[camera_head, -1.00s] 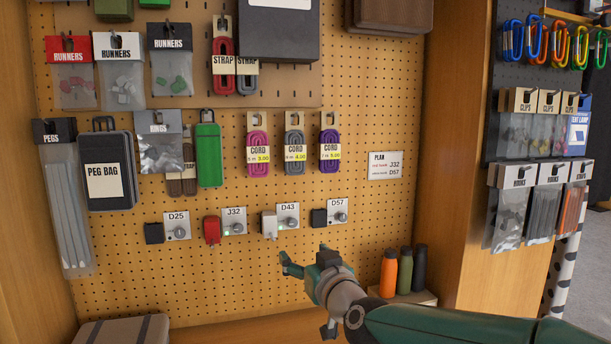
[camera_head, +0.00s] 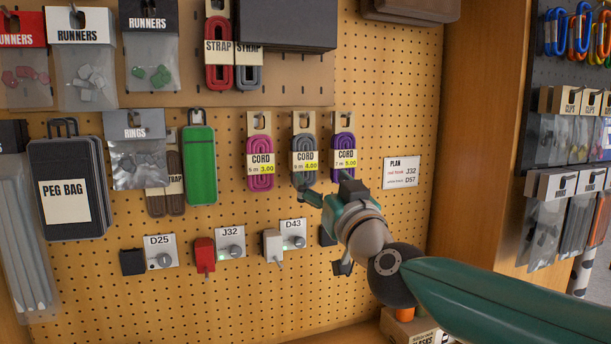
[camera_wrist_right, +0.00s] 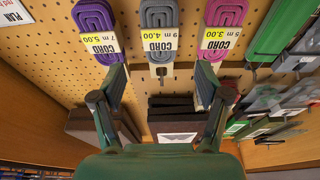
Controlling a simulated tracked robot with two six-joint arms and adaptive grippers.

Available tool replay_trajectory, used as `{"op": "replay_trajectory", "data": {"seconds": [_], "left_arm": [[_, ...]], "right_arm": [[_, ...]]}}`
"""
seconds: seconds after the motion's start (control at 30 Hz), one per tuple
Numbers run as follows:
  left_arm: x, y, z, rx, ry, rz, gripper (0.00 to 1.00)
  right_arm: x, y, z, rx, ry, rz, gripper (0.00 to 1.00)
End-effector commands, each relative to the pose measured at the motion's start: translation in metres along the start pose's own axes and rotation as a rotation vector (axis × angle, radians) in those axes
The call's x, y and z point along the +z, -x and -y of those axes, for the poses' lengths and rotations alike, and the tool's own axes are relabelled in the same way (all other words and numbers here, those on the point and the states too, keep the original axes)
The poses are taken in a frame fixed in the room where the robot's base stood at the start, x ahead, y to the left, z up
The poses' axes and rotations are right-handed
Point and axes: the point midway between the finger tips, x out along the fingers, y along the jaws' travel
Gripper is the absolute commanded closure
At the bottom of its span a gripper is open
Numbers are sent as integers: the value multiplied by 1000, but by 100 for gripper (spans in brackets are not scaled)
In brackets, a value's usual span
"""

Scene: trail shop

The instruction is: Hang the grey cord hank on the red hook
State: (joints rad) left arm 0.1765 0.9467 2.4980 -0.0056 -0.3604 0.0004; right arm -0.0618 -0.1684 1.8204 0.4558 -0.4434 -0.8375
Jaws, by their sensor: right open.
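The grey cord hank (camera_head: 304,172) hangs on the pegboard between a pink and a purple hank, with a paper band marked CORD. It also shows in the wrist view (camera_wrist_right: 159,15), ahead of and between my open fingers. My right gripper (camera_head: 322,198) is open and empty, just below and in front of the grey hank, its finger overlapping the hank's lower end in the head view. I cannot tell whether they touch. The red hook (camera_head: 204,255) sits lower left, beside the J32 plate (camera_head: 231,242), with nothing hanging on it. My left gripper is not in view.
The pink hank (camera_head: 260,174) and purple hank (camera_head: 343,160) hang close on either side. A white hook (camera_head: 273,246) by D43 and a black hook (camera_head: 132,262) by D25 flank the red one. A plan card (camera_head: 402,172) is at right. The pegboard below the hooks is clear.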

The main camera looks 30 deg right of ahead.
Motion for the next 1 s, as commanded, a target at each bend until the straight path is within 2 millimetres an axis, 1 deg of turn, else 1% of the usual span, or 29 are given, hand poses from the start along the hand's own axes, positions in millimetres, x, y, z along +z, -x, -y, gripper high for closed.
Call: {"op": "replay_trajectory", "data": {"seconds": [0.13, 0.27, 0.7, 1.0], "left_arm": [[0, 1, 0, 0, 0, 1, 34], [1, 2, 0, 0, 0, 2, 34], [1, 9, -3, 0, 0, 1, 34], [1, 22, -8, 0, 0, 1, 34]], "right_arm": [[-1, -4, 1, -1, 0, -1, 25], [0, -13, 2, -3, 1, 0, 25], [0, -64, 2, -3, 0, 0, 25], [-1, -97, 3, -4, 0, 1, 25]]}}
